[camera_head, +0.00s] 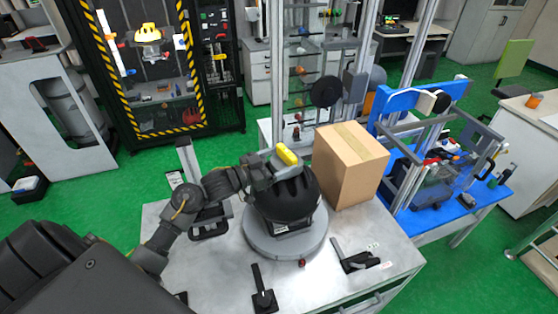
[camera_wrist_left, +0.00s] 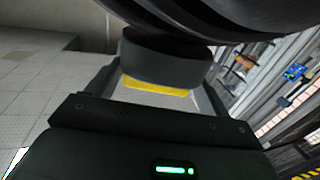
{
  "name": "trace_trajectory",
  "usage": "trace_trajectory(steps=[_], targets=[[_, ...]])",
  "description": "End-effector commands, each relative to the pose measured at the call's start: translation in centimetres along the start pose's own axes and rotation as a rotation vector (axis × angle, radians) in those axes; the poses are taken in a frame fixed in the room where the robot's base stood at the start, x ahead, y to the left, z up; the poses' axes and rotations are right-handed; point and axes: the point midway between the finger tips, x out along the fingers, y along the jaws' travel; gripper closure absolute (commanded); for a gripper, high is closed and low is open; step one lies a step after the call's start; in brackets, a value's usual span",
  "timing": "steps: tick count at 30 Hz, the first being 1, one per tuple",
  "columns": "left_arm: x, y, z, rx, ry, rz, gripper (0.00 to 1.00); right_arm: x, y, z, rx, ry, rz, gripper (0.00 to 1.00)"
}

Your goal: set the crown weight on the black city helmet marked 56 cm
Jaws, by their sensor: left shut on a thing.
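The crown weight (camera_head: 286,154) shows as a yellow piece at the top of the black helmet in the head view. In the left wrist view it is a dark grey round block (camera_wrist_left: 165,62) with a yellow face. My left gripper (camera_head: 272,166) is shut on it, reaching in from the left over the crown. The black vented helmet (camera_head: 290,203) sits on a round grey base (camera_head: 257,239); its dark shell (camera_wrist_left: 225,14) fills the top of the wrist view. The weight is right at the crown; I cannot tell whether it touches. The helmet's size marking is unreadable. My right gripper is not in view.
A cardboard box (camera_head: 349,166) stands close behind the helmet to the right. Black clamps (camera_head: 263,288) and (camera_head: 357,262) lie on the grey table (camera_head: 335,288) near its front. A blue bench (camera_head: 478,205) with a frame stands at right. A striped cabinet (camera_head: 160,130) stands behind.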

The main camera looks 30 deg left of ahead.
Motion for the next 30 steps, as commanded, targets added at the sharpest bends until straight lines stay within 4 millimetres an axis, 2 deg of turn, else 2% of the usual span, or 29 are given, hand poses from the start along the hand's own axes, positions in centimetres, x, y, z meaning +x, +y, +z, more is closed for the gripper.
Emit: trace_trajectory(steps=[23, 24, 27, 30], targets=[[0.03, -0.03, 0.54, 0.002, 0.007, 0.0, 0.79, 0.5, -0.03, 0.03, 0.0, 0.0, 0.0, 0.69], [0.03, -0.03, 0.5, 0.002, 0.007, 0.0, 0.15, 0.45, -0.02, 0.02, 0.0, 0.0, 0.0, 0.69], [0.02, -0.02, 0.56, 0.002, 0.005, 0.0, 0.02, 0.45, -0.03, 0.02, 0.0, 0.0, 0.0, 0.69], [0.01, -0.02, 0.63, 0.001, 0.003, 0.0, 0.0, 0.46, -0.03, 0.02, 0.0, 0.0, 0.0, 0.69]])
